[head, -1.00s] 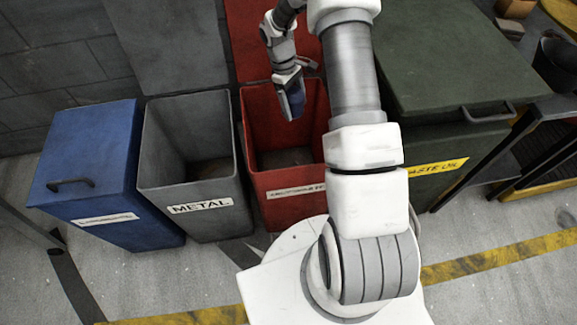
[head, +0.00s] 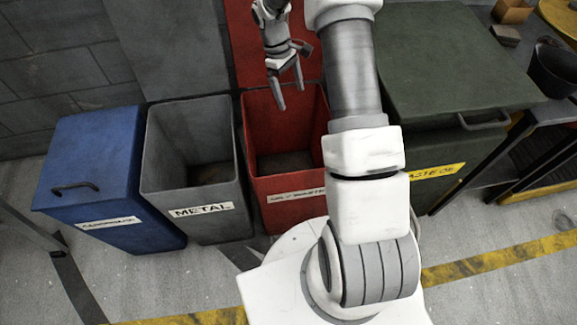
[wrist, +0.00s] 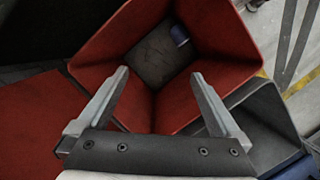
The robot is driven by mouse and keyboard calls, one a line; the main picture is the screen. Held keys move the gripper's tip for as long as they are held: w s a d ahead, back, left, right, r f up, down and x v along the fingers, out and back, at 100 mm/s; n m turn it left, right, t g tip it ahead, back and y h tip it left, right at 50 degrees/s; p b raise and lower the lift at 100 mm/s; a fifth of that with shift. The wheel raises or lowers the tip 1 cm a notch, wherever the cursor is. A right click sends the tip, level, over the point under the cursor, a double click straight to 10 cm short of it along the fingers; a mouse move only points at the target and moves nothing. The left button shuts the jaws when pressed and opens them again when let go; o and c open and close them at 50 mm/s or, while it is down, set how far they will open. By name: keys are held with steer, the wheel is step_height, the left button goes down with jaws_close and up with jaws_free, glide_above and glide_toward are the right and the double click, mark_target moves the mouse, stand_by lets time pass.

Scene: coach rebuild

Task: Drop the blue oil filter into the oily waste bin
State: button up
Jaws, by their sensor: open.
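The oily waste bin is the red bin (head: 268,191), open at the top, its lid raised behind it and its label partly covered by my arm. My gripper (head: 286,99) is open and empty above its mouth, fingers pointing down. In the wrist view the open fingers (wrist: 160,74) frame the red bin (wrist: 118,45). The blue oil filter (wrist: 180,35) lies inside, on the bin's grey floor near a wall, well apart from my fingers. In the head view the filter is hidden.
A grey open METAL bin (head: 195,225) stands directly left of the red bin. A closed blue bin (head: 95,165) is farther left. A closed dark green container (head: 440,65) stands at the right, beside a dark bench. Grey floor with yellow stripes lies in front.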

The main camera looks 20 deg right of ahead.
steer(key=p+v, duration=0.2)
steer(key=v, duration=0.8)
steer(key=shift+w+r, duration=0.15)
steer(key=shift+r, duration=0.15)
steer(key=shift+a, duration=0.1)
steer(key=s+a+r+m+t, duration=0.2)
steer(key=s+r, duration=0.4)
steer(key=r, duration=0.3)
steer(key=s+a+r+m+t, duration=0.1)
steer(key=s+a+r+t, duration=0.15)
steer(key=s+r, duration=0.5)
steer(key=s+a+r+m+t+y, duration=0.1)
steer(key=s+a+r+m+t, duration=0.1)
steer(key=s, duration=0.6)
steer(key=s+a+r+m+t+y, duration=0.1)
steer(key=s+a+r+m+t, duration=0.15)
steer(key=s, duration=0.55)
step_height(320, 180, up, 15)
steer(key=g+p, duration=0.1)
steer(key=p, duration=1.4)
steer(key=shift+d+n, duration=0.35)
steer(key=shift+d, duration=0.05)
